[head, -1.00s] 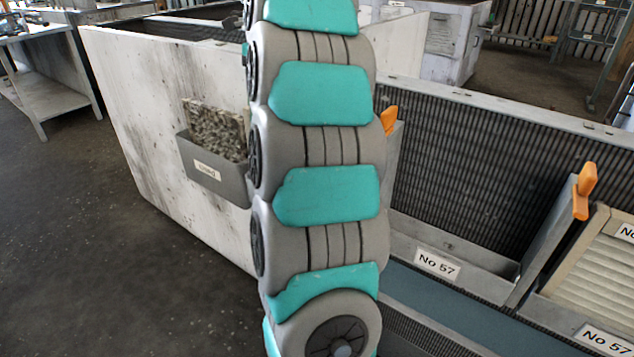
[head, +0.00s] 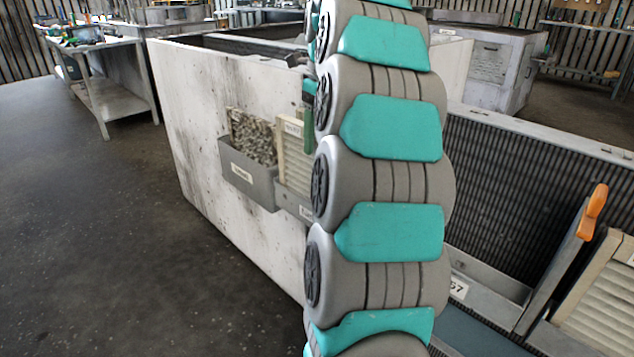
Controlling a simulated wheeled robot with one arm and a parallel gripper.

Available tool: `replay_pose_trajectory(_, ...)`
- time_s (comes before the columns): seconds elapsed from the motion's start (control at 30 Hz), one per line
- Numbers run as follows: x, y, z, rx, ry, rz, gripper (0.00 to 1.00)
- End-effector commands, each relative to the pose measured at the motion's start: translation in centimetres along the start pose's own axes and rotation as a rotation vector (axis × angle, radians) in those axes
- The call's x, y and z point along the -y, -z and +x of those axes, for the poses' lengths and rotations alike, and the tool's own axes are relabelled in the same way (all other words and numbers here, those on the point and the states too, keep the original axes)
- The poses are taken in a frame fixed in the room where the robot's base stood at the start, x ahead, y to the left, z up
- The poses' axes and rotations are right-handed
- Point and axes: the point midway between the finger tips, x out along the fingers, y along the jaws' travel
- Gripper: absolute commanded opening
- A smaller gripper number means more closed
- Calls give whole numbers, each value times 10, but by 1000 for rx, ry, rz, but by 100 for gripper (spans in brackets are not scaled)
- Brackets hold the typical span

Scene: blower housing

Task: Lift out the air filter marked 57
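A pale pleated filter (head: 603,292) in a beige frame stands in the housing at the right edge. Its own label is cut off there. Left of it is an empty bay with a grey front ledge (head: 490,270), whose label (head: 458,288) shows only "57", partly behind my arm. Another pale slatted filter (head: 296,165) stands in a holder on the outside of the white panel, partly behind my arm; its label is too small to read. My arm rises through the middle of the picture, and my gripper cannot be made out.
A grey labelled holder (head: 247,173) with a dirty, speckled filter (head: 253,137) hangs on the white panel (head: 190,110). An orange-handled lever (head: 594,210) stands beside the empty bay. Open floor (head: 110,240) lies at left, with a workbench (head: 110,100) behind.

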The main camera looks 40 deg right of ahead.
Motion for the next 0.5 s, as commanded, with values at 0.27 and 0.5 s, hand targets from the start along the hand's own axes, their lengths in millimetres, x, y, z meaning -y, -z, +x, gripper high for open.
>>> replay_pose_trajectory(0.27,-2,-8,27,-4,-3,-1,62)
replay_pose_trajectory(0.5,-1,-8,48,-3,-1,0,62)
